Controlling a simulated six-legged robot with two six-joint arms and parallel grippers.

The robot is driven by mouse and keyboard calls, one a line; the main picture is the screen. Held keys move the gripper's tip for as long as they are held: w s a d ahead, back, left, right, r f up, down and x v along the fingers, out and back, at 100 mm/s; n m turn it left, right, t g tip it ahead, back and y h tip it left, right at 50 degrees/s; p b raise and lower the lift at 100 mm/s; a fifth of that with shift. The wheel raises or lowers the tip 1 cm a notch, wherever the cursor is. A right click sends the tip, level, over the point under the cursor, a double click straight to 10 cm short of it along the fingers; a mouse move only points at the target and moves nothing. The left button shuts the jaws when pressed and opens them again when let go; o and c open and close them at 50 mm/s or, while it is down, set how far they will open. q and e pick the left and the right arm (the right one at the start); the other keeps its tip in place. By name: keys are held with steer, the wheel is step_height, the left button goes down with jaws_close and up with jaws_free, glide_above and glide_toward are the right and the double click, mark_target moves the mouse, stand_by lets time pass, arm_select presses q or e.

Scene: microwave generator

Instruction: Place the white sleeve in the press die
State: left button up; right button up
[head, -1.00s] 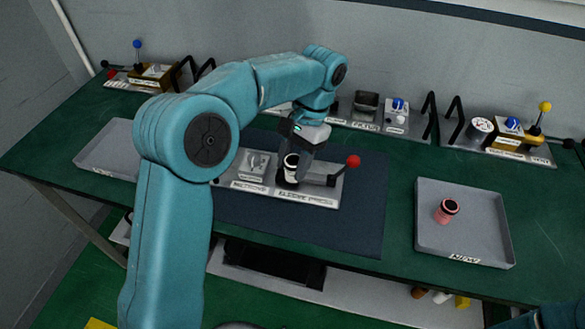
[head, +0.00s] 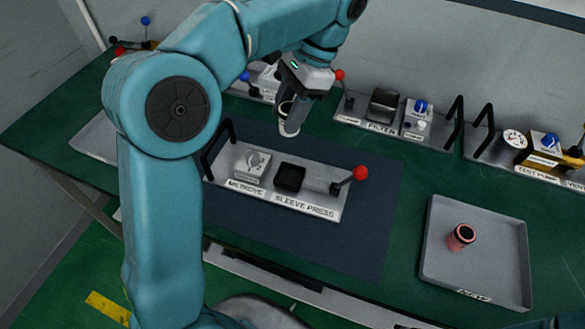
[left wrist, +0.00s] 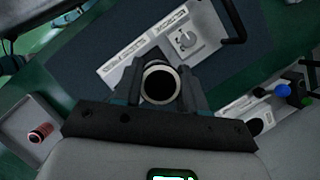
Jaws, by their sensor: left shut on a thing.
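The white sleeve (head: 289,128), a short tube with a dark bore, is held between the fingers of my left gripper (head: 291,108). In the left wrist view the sleeve's pale round rim (left wrist: 147,70) shows between the two fingers (left wrist: 158,88). The sleeve press (head: 318,190) is a grey plate with a black square die (head: 289,177) and a red-knobbed lever (head: 360,173). The sleeve appears behind the die in the head view, apart from it; its height is hard to judge. My right gripper is out of view.
A grey tray (head: 440,262) at the right holds a pink ringed part (head: 461,237). A knobbed metering block (head: 251,165) and a black handle (head: 215,145) stand left of the die. Filter and test pump fixtures line the back of the green bench.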

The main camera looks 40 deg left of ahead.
arm_select(q)
glide_above(289, 179)
step_height(289, 179, down, 16)
steer(key=shift+w+f+b, duration=0.1)
steer(key=shift+f+b, duration=0.1)
steer(key=shift+b, duration=0.25)
steer(key=shift+f, duration=0.1)
steer(key=o, duration=0.8)
steer(key=p+v, duration=0.1)
steer(key=v, duration=1.1)
steer(key=shift+w, duration=0.1)
